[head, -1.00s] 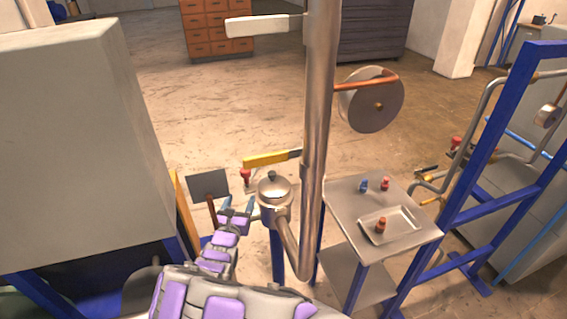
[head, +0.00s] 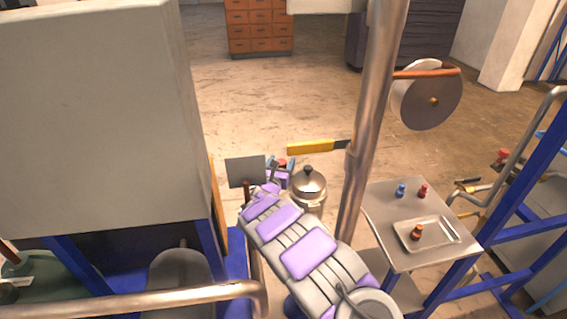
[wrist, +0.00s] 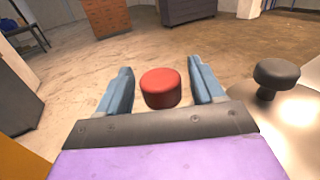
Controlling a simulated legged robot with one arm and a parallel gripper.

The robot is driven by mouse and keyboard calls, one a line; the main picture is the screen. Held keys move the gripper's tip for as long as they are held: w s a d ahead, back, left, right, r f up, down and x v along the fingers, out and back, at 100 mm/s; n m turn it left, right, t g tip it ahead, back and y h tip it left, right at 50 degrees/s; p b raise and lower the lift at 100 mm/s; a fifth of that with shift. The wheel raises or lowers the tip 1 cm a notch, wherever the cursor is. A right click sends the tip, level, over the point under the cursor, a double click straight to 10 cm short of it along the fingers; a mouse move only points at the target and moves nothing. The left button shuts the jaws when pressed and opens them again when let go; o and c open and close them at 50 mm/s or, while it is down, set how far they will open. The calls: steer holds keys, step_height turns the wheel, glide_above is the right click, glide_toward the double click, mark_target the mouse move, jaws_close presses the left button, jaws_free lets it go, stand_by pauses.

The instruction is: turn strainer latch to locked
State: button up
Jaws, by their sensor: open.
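The strainer is a round metal pot (head: 308,187) with a black knob on its lid, left of the vertical pipe in the head view. Its lid (wrist: 292,128) and black knob (wrist: 277,78) show at the right of the wrist view. A red knob (wrist: 161,88), seemingly the latch's grip, lies between my two blue fingers in the wrist view. My gripper (wrist: 160,76) is open, with clear gaps on both sides of the knob. In the head view my gripper (head: 279,171) is left of the strainer and mostly hides the red knob. The latch's arm is hidden.
A vertical metal pipe (head: 368,130) rises just right of the strainer, with a yellow handle (head: 310,147) behind it. A grey plate (head: 245,171) stands left of my gripper. A steel cart (head: 385,208) with a tray and small bottles stands right. A large grey cabinet (head: 95,120) fills the left.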

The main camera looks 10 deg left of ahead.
steer(key=shift+w+a+f, duration=0.2)
steer(key=shift+w+a, duration=0.15)
steer(key=shift+w, duration=0.15)
steer(key=shift+w+a+r, duration=0.1)
steer(key=shift+w+a, duration=0.05)
steer(key=shift+a, duration=0.05)
steer(key=shift+w+d, duration=0.25)
steer(key=shift+d, duration=0.35)
steer(key=shift+d+r, duration=0.1)
steer(key=shift+d, duration=0.35)
steer(key=shift+a, duration=0.45)
steer(key=c, duration=0.4)
steer(key=shift+s, duration=0.1)
jaws_close()
